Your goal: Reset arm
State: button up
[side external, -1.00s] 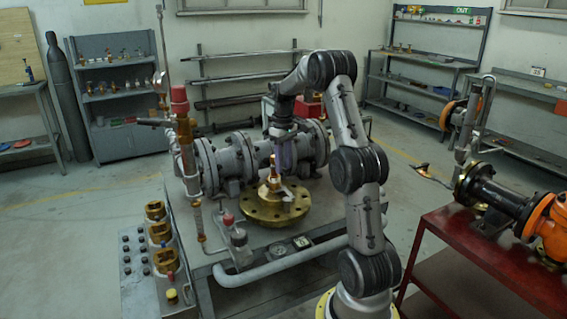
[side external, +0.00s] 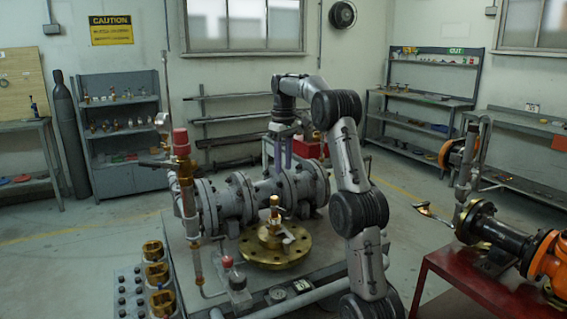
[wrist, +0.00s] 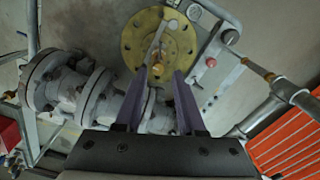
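My gripper looks clear of the flange and stem.
A grey flanged pipe assembly (side external: 233,198) lies behind the brass flange. A vertical pipe with a red cap (side external: 181,141) stands at left. Several brass fittings (side external: 154,275) sit at front left. A red table (side external: 480,290) with an orange valve stands at right.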

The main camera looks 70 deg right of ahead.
jog(key=shift+w, duration=0.1)
dwell(0.4)
jog(key=w+a+r+n+t+h, duration=0.1)
jog(key=w+a+r, duration=0.1)
jog(key=a+r, duration=0.3)
jog(key=w+a+r+n, duration=0.2)
jog(key=a, duration=0.5)
jog(key=s+a+r+n+t, duration=0.2)
jog(key=s+a, duration=0.1)
jog(key=a, duration=1)
jog(key=s+a+f+n+t, duration=0.2)
jog(key=s+a+f, duration=0.3)
jog(key=s+a, duration=0.45)
jog(key=s+a+f+m+y, duration=0.1)
jog(key=s+a+f+m, duration=0.1)
jog(key=f, duration=0.7)
jog(key=shift+s+a+t, duration=0.3)
jog(key=shift+s+a, duration=0.1)
jog(key=shift+s, duration=0.4)
